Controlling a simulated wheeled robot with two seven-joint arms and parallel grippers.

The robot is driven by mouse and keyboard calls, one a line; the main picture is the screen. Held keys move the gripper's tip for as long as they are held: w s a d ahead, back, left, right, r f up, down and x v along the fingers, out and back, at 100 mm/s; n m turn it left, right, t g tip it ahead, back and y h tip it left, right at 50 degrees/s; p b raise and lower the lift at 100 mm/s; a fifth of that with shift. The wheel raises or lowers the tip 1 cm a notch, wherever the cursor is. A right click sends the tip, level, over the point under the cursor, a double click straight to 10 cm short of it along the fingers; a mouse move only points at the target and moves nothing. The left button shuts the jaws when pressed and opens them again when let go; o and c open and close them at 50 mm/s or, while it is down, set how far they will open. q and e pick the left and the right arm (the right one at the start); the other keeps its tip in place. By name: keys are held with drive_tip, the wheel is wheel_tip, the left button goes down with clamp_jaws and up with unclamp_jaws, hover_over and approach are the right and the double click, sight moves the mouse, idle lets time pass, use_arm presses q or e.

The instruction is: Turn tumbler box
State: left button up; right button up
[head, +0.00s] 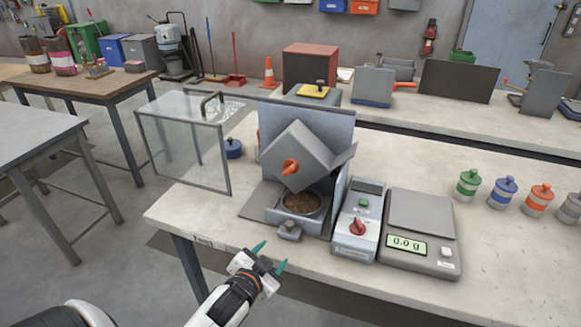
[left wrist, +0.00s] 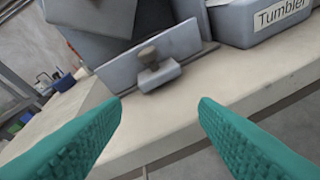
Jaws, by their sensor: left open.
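The tumbler box (head: 300,152) is a grey, tilted cube with an orange knob (head: 291,167) on its front face. It hangs in a grey frame on the table, above a bowl of brown pellets (head: 302,203). In the left wrist view the frame's low front wall (left wrist: 150,50) and a small latch block (left wrist: 157,74) show, with the box's underside cut off at the top. My left gripper (head: 269,258) is open and empty, with teal fingers, in front of the table edge and below the box; its fingers also show in the left wrist view (left wrist: 160,128). My right gripper is not in view.
A control box (head: 358,222) with a green button and red knob stands right of the tumbler, then a scale (head: 420,232) reading 0.0 g. A clear guard (head: 185,145) stands at the left. Several coloured jars (head: 503,192) are at the right. The table's front right is clear.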

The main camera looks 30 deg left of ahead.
sight(290, 171)
use_arm(q)
drive_tip(key=w+a+r+m+t+h, duration=0.3)
drive_tip(key=w+a+r+m+t, duration=0.3)
drive_tip(key=r+t, duration=0.3)
drive_tip(key=shift+g, duration=0.6)
drive_tip(key=p+x, duration=0.1)
drive_tip(key=x, duration=0.2)
drive_tip(key=p+x, duration=0.1)
drive_tip(key=x, duration=0.2)
drive_tip(key=r+p+x, duration=0.1)
drive_tip(key=x, duration=0.3)
drive_tip(key=shift+s+d, duration=0.1)
drive_tip(key=shift+d, duration=0.1)
drive_tip(key=shift+x, duration=0.8)
drive_tip(key=shift+f, duration=0.1)
drive_tip(key=shift+c, duration=0.2)
clamp_jaws()
